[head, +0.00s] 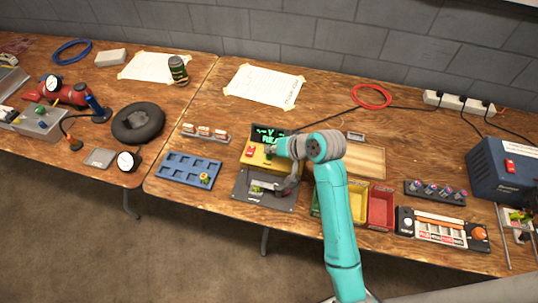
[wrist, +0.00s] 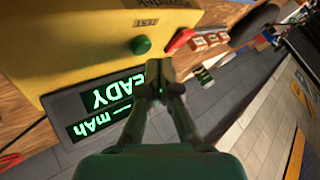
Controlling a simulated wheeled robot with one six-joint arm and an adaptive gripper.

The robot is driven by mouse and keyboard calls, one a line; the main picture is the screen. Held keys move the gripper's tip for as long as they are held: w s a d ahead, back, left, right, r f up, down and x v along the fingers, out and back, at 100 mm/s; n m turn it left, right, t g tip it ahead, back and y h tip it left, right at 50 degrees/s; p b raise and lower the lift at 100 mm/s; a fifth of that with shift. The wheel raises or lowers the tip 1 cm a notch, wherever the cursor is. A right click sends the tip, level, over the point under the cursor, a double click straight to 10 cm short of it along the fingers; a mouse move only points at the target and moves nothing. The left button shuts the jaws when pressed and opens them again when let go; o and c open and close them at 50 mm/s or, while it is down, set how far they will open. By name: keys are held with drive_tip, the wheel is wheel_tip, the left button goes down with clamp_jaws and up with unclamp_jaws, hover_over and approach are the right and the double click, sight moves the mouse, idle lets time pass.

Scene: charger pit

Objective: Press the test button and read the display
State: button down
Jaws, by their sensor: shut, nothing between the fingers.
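The yellow tester (head: 257,155) stands near the middle of the bench; its yellow body (wrist: 90,35) also fills the upper left of the wrist view. A round green button (wrist: 141,45) is beside a TEST label. The display (wrist: 100,105) appears upside down in the wrist view, with green letters ending in ADY and a line with mAh; the fingers hide the rest. In the head view the display (head: 268,135) is partly covered by my arm. My gripper (wrist: 160,75) is shut and empty, apart from the button in the picture; contact cannot be told. It also shows in the head view (head: 273,151).
A dark dock (head: 265,197) lies in front of the tester. A blue tray (head: 175,168) and a rack of cells (head: 204,133) are to the left. Yellow (head: 357,214) and red (head: 381,220) bins stand to the right.

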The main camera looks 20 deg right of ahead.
sight(271, 157)
drive_tip(key=shift+f, duration=0.2)
idle(0.5)
drive_tip(key=shift+f, duration=0.25)
drive_tip(key=shift+f, duration=0.4)
idle(0.6)
drive_tip(key=shift+r, duration=0.15)
idle(0.3)
drive_tip(key=shift+r, duration=0.7)
drive_tip(key=shift+r, duration=0.1)
drive_tip(key=shift+r, duration=2.4)
drive_tip(key=shift+s, duration=0.1)
